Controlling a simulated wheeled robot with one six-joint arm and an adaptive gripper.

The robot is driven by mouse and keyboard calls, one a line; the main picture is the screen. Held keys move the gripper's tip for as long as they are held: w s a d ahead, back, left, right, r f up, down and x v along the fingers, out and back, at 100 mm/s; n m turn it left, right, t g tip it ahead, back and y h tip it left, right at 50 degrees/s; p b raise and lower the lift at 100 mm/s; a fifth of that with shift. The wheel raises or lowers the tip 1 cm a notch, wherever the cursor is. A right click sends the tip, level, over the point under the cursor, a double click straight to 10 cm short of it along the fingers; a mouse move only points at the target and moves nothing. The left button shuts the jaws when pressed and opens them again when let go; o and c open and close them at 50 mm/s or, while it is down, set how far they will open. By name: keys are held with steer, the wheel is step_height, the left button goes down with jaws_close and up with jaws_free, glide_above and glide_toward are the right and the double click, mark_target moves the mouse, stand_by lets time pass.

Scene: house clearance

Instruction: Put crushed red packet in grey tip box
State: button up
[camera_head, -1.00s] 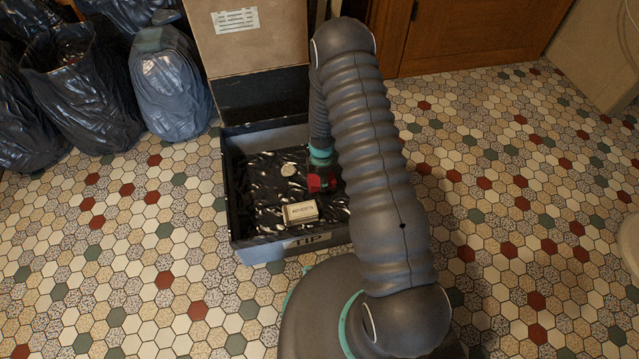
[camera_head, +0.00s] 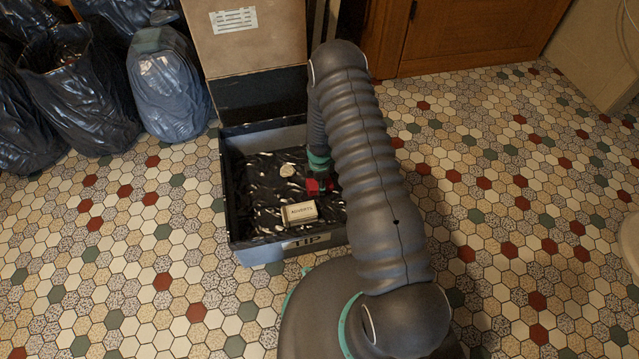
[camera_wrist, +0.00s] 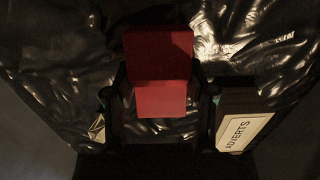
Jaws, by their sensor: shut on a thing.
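The crushed red packet (camera_wrist: 160,70) is between the two fingers of my gripper (camera_wrist: 160,105) in the wrist view, and the fingers are shut on it. In the head view the red packet (camera_head: 313,187) shows just below my gripper (camera_head: 322,184), inside the walls of the grey tip box (camera_head: 262,252). The box carries a TIP label on its front and has a shiny black liner. The packet is low, close over the liner; I cannot tell whether it touches it. My arm hides the box's right side.
A small ADVERTS box (camera_head: 301,213) and a pale round thing (camera_head: 287,170) lie on the liner. A cardboard box (camera_head: 250,60) stands behind the tip box. Dark bags (camera_head: 168,90) stand at the back left. The tiled floor is clear on both sides.

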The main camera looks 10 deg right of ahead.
steer(key=o, duration=0.9)
steer(key=shift+o, duration=0.2)
step_height(320, 180, up, 28)
steer(key=m+t+p, duration=0.1)
steer(key=m, duration=0.3)
steer(key=s+r+m+t, duration=0.2)
steer(key=s+r+m, duration=0.35)
steer(key=r, duration=1.05)
steer(key=s+r+m+t, duration=0.1)
steer(key=s+r+m, duration=0.3)
steer(key=s+r, duration=0.3)
steer(key=s+r+m+t, duration=0.1)
steer(key=s+r+m, duration=0.3)
steer(key=s, duration=1.4)
step_height(320, 180, up, 3)
steer(key=shift+a+f+t, duration=0.1)
steer(key=shift+a+t, duration=0.2)
steer(key=shift+a, duration=0.1)
